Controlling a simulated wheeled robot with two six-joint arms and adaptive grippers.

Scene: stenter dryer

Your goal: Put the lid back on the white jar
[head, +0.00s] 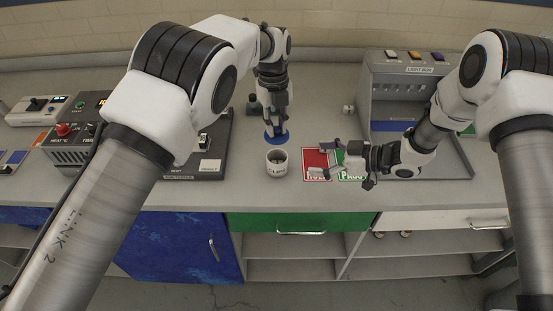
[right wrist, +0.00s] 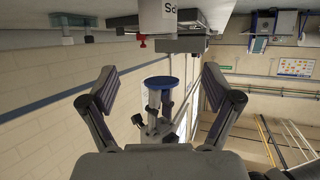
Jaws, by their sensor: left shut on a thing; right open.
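The white jar (head: 277,164) stands upright and open on the counter, its dark inside showing. It also shows upside down at the top of the right wrist view (right wrist: 158,18), partly cut off. The blue lid (head: 270,137) is in my left gripper (head: 277,126), which is shut on it. In the head view the lid is just behind the jar; the right wrist view shows the lid (right wrist: 161,82) apart from the jar. My right gripper (head: 322,160) is open and empty, right of the jar, its fingers (right wrist: 158,95) spread toward it.
A red card (head: 315,157) and a green card (head: 352,178) lie under and beside my right gripper. A dark control panel (head: 208,165) is left of the jar. The grey light box (head: 415,70) stands at the back right. The counter's front edge is close before the jar.

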